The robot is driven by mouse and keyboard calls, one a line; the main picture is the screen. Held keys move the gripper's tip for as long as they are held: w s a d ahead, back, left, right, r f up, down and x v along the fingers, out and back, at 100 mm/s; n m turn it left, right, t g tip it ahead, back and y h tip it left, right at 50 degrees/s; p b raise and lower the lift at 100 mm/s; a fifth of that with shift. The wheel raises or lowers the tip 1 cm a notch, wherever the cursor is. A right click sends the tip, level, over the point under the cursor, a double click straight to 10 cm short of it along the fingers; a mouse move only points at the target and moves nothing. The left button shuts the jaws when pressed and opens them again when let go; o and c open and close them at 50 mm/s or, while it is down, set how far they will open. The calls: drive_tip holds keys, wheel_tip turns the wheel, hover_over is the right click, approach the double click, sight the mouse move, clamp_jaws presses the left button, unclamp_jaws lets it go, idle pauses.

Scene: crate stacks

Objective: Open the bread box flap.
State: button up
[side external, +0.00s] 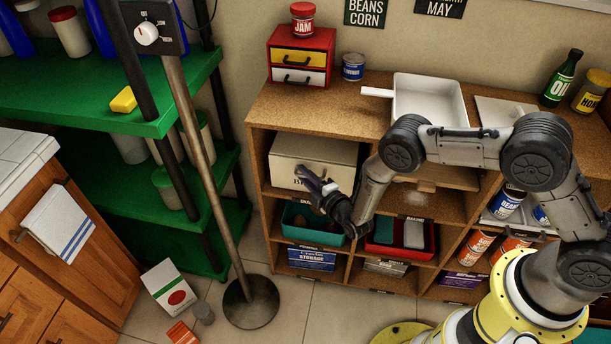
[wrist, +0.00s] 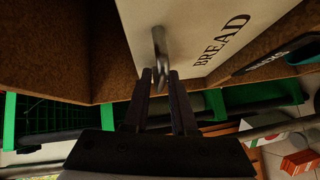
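The cream bread box (side external: 312,154) sits in the upper left compartment of the wooden shelf, and its flap looks shut. In the wrist view the flap (wrist: 190,18) carries the word BREAD and a metal handle (wrist: 159,48). My gripper (side external: 312,180) is in front of the flap and hides part of the lettering. In the wrist view my gripper (wrist: 161,75) has its two dark fingers apart, with the handle's near end between the fingertips. A gap shows beside the handle, and I cannot tell whether either finger touches it.
Below the bread box is a teal bin (side external: 300,222); a red bin (side external: 384,250) is to its right. A white tray (side external: 446,92) and a small red drawer unit (side external: 328,45) stand on the shelf top. A pole stand (side external: 250,302) rises from the floor left of the shelf.

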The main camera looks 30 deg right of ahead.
clamp_jaws()
drive_tip(key=shift+s+f, duration=0.15)
drive_tip(key=shift+f, duration=0.05)
idle(1.1)
